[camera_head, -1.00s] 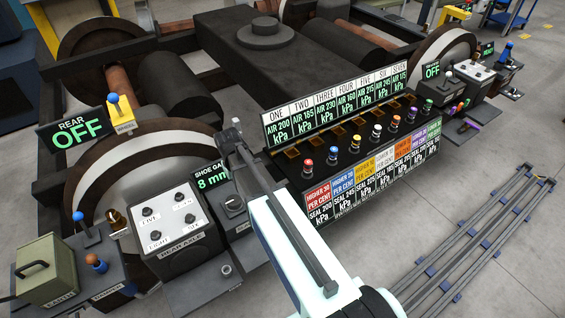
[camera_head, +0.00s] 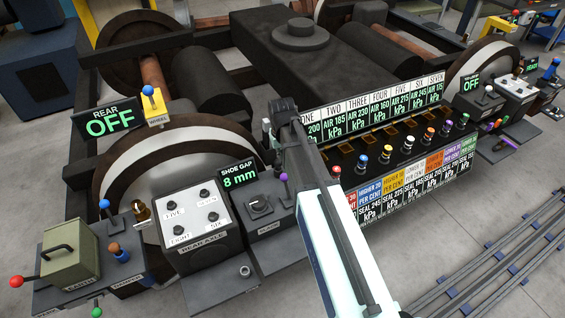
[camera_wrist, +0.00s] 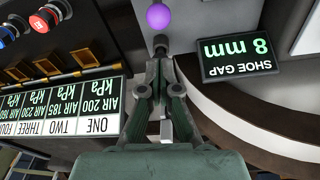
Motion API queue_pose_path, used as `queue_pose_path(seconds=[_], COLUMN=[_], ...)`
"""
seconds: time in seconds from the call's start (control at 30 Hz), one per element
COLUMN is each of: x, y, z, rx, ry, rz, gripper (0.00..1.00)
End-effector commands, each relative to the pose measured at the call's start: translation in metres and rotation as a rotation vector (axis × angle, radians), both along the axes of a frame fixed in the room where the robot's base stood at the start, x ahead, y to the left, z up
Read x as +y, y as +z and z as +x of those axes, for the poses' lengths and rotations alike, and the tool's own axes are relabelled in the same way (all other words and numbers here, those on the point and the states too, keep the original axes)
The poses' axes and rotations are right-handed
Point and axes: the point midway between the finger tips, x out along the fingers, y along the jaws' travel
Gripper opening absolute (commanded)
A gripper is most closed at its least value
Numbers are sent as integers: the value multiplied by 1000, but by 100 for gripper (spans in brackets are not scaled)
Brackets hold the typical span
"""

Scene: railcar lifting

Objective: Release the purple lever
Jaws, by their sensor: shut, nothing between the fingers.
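The purple lever has a round purple ball knob, seen just left of my arm in the head view (camera_head: 284,178), beside the shoe gap panel. In the wrist view the purple knob (camera_wrist: 158,17) is at the top centre. My gripper (camera_wrist: 161,62) is shut and empty, its fingers pointing toward the knob. The fingertips appear just below the knob in the picture; I cannot tell whether they touch the lever. In the head view my arm hides part of the lever's surroundings.
The shoe gap display (camera_head: 238,174) reads 8 mm; it also shows close to the knob in the wrist view (camera_wrist: 237,55). The rear axle box (camera_head: 196,226) stands left. The row of coloured knobs and pressure labels (camera_head: 400,186) lies right of my arm. A large wheel (camera_head: 170,150) is behind.

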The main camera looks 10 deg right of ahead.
Motion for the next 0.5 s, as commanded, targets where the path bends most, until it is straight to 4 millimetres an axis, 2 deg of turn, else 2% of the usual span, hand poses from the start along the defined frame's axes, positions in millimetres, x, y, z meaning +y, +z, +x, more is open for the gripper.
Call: queue_pose_path(seconds=[0.17,0.5], x=[-1,-2], y=[-17,-65], z=[2,10], rx=[3,3], ry=[0,0], rz=[0,0], gripper=[0,0])
